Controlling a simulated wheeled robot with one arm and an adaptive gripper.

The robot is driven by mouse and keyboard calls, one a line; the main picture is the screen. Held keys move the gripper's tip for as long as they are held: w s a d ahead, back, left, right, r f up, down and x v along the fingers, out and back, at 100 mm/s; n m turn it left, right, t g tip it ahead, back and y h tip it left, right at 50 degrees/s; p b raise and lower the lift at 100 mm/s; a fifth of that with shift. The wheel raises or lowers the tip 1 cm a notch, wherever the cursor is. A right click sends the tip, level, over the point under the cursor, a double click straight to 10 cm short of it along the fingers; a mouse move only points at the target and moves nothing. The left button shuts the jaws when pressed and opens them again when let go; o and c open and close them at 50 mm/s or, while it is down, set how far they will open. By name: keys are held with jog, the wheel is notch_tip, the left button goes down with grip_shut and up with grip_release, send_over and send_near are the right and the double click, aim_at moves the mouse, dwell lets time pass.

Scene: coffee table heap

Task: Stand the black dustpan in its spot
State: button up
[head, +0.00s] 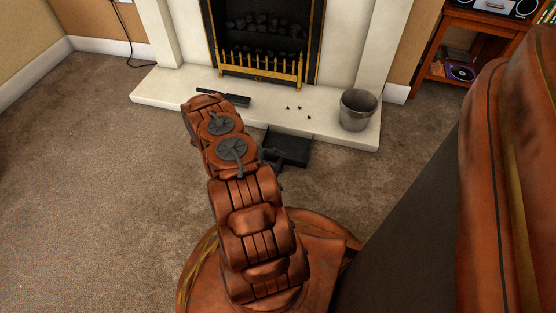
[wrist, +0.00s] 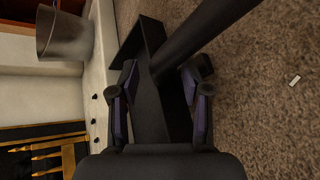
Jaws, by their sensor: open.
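The black dustpan (head: 290,148) lies on the carpet against the front edge of the hearth, partly behind my arm. In the wrist view its pan (wrist: 146,42) is upper centre, and its handle (wrist: 205,35) runs to the upper right. My gripper (wrist: 163,88) is open, with one finger on each side of the dustpan where the handle meets the pan. I cannot tell whether either finger touches it. In the head view my gripper (head: 270,160) is mostly hidden by my arm, at the dustpan's left side.
A metal bucket (head: 358,112) stands on the pale hearth (head: 330,132) at the right. A black brush (head: 237,99) and several small dark lumps (head: 298,108) lie on the hearth. A brass fender (head: 258,68) fronts the fire. Carpet at the left (head: 90,150) is clear.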

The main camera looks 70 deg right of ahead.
jog(key=p+v, duration=0.4)
jog(key=v, duration=0.7)
jog(key=shift+w+r, duration=0.2)
jog(key=shift+w, duration=0.05)
jog(key=shift+a+r, duration=0.1)
jog(key=shift+a, duration=0.05)
jog(key=w+a+r+n+t, duration=0.1)
jog(key=w+a+r, duration=0.25)
jog(key=r, duration=0.55)
jog(key=w+a+r+t, duration=0.1)
jog(key=w+a+r, duration=0.25)
jog(key=r, duration=0.55)
jog(key=a+r+n+t+y, duration=0.1)
jog(key=a+r+t+y, duration=0.1)
jog(key=a+r, duration=1)
jog(key=s+a+r+n+t+y, duration=0.1)
jog(key=s+a+r, duration=0.3)
jog(key=s+a, duration=0.2)
jog(key=s+a+r+n+t+y, duration=0.1)
jog(key=s+a+r, duration=0.3)
jog(key=a, duration=0.7)
jog(key=s+a+r+n+t+y, duration=0.1)
jog(key=s+a+r+n+t, duration=0.1)
jog(key=s+a+r, duration=0.2)
jog(key=s+a, duration=0.3)
jog(key=a, duration=0.1)
jog(key=shift+s+a+n+t+y, duration=0.3)
jog(key=shift+s+n, duration=0.1)
